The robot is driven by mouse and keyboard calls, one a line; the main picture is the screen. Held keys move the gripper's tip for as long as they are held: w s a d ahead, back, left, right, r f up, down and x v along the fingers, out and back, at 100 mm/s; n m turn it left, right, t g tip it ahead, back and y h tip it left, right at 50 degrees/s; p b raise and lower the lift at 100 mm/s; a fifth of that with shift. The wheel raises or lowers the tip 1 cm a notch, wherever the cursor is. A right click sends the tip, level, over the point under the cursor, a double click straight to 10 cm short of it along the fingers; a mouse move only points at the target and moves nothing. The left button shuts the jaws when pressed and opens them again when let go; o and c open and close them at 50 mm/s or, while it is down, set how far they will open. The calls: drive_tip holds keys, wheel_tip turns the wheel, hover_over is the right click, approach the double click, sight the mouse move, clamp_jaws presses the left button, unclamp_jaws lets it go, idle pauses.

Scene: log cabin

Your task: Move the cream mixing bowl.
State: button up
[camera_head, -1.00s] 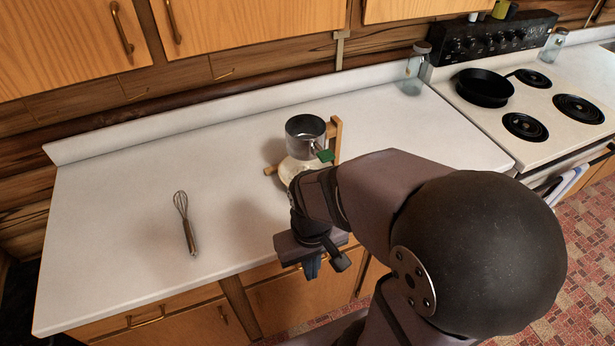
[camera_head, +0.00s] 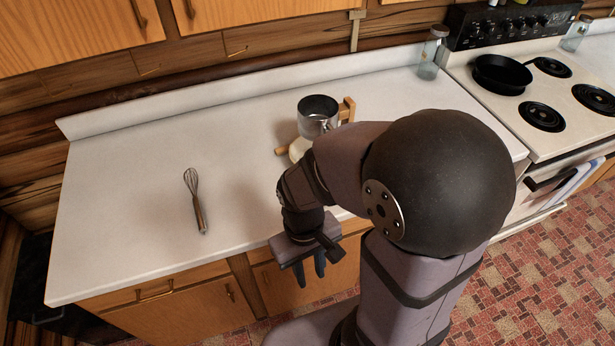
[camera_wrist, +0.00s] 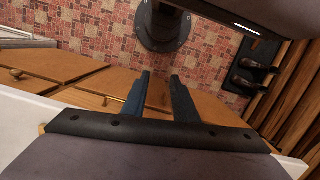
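A cream rounded thing (camera_head: 299,149), which looks like the mixing bowl, sits on the counter in the head view. My arm hides most of it, so I cannot tell its full shape or contents. A shiny metal cup-like vessel (camera_head: 317,124) shows right above and behind it; I cannot tell whether they touch. My gripper (camera_head: 310,272) is in front of the counter's front edge, apart from the bowl, with its fingers pointing down. In the wrist view my gripper (camera_wrist: 160,82) shows two dark blue fingers with an empty gap between them. The bowl is not seen there.
A wooden stand (camera_head: 348,108) is beside the metal vessel. A whisk (camera_head: 196,202) lies on the clear left part of the white counter (camera_head: 130,220). A glass jar (camera_head: 430,58) stands at the back. The stove (camera_head: 568,118) holds a black pan (camera_head: 500,74).

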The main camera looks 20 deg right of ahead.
drive_tip(key=w+d+f+n+h, duration=0.35)
drive_tip(key=f+n+h, duration=0.35)
drive_tip(key=f+n, duration=0.25)
drive_tip(key=w+d+r+n+t+h, duration=0.1)
drive_tip(key=w+r+n+t, duration=0.1)
drive_tip(key=w, duration=0.4)
drive_tip(key=w+d+r+n+t+h, duration=0.1)
drive_tip(key=w+r+n+t+h, duration=0.1)
drive_tip(key=w, duration=0.5)
drive_tip(key=w+d+r+n+t+h, duration=0.1)
drive_tip(key=w+r+n+t, duration=0.3)
drive_tip(key=w, duration=0.3)
drive_tip(key=shift+d+r+n+h+b, duration=0.35)
drive_tip(key=shift+r+n, duration=0.2)
drive_tip(key=shift+r, duration=0.35)
drive_tip(key=shift+s+d+r, duration=0.1)
drive_tip(key=shift+d+r, duration=0.05)
drive_tip(key=shift+r, duration=0.1)
drive_tip(key=shift+p+x, duration=1.95)
drive_tip(key=shift+x, duration=4.1)
